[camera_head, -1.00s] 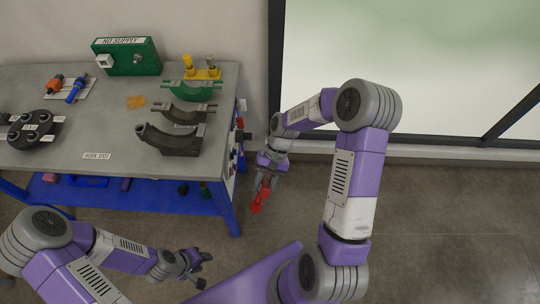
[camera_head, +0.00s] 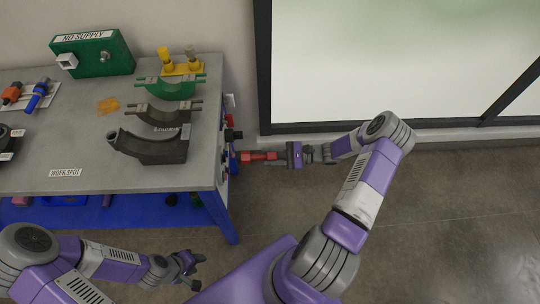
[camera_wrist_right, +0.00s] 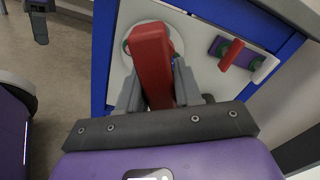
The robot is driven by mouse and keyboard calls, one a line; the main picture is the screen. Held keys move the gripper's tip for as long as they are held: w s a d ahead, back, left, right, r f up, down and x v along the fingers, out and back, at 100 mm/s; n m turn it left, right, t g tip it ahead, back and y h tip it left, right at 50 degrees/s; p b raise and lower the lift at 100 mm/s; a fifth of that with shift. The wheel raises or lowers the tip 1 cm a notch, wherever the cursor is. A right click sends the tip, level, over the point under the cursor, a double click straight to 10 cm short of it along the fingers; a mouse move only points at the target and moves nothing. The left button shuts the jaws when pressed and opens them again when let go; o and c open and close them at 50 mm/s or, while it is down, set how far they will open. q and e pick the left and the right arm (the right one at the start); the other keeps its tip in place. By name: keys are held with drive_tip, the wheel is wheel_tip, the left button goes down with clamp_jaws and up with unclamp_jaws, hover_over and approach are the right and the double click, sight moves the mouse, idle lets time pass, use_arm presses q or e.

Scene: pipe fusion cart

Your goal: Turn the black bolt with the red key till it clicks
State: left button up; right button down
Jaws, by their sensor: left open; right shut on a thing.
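My right gripper (camera_head: 277,158) is shut on the red key (camera_head: 258,156) beside the cart's right side. The key points left at the side panel. In the right wrist view the red key (camera_wrist_right: 152,62) stands between the two grey fingers, its far end in front of a round white disc (camera_wrist_right: 128,46) on the panel. The black bolt is not clearly seen; the key may hide it. I cannot tell whether the key touches it. My left gripper (camera_head: 197,264) is open and empty, low in front of the cart.
The cart's grey top (camera_head: 80,145) carries a green box (camera_head: 95,55), a green clamp half (camera_head: 170,88) and dark clamp halves (camera_head: 150,148). A black part (camera_head: 234,134) juts from its right side. A red handle (camera_wrist_right: 232,54) sits beside the key on the panel. Floor at right is clear.

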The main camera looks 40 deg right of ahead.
sight(252, 156)
drive_tip(key=shift+p+x, duration=0.55)
drive_tip(key=shift+x, duration=2.6)
drive_tip(key=shift+w+a, duration=0.1)
drive_tip(key=shift+a, duration=0.2)
drive_tip(key=shift+m+p, duration=0.75)
drive_tip(key=shift+m, duration=0.75)
drive_tip(key=shift+r+m, duration=0.1)
drive_tip(key=shift+m, duration=0.4)
drive_tip(key=shift+m+p, duration=0.5)
drive_tip(key=shift+m, duration=0.5)
